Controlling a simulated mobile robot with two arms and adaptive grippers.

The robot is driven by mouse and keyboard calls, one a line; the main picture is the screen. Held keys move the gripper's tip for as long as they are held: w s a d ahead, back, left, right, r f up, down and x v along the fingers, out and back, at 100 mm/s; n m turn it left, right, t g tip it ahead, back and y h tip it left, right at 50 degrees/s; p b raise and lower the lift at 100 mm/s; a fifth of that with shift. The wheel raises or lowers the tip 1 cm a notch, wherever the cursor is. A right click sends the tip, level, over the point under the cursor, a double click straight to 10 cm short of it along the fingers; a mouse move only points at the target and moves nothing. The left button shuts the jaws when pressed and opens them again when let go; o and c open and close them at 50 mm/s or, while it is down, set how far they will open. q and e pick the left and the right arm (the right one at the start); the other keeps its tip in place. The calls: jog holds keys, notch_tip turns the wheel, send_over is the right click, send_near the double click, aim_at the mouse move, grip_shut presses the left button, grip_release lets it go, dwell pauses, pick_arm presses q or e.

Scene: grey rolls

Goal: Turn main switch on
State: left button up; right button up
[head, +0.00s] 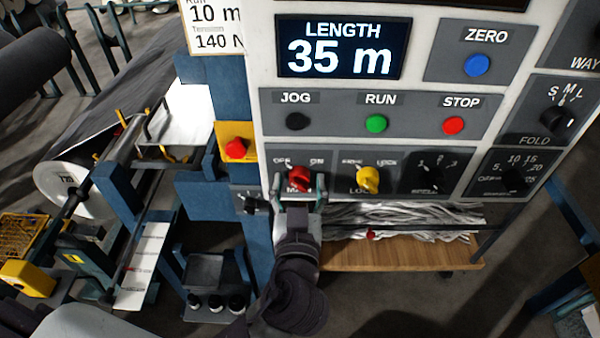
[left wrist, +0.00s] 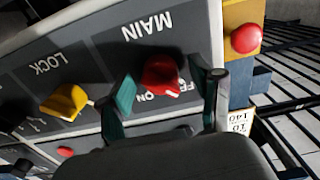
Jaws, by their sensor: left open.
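The main switch (head: 299,177) is a red rotary knob on the grey panel, with OFF and ON marked above it and MAIN below. My left gripper (head: 299,188) is at the knob, with one finger on each side of it. In the left wrist view the red knob (left wrist: 161,76) sits between the open fingers of the gripper (left wrist: 166,95). I cannot tell whether either finger touches it. The knob's pointer direction is hard to read, as the fingers partly cover the labels. My right gripper is not in view.
A yellow LOCK knob (head: 368,180) is just right of the main switch. A red button on a yellow plate (head: 236,149) is to the left. JOG, RUN (head: 376,123) and STOP buttons are above. A wooden shelf (head: 400,254) is below the panel.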

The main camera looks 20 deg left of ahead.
pick_arm(q)
jog(key=shift+s+r, duration=0.1)
jog(key=shift+s, duration=0.15)
jog(key=shift+c, duration=0.4)
jog(key=c, duration=1.1)
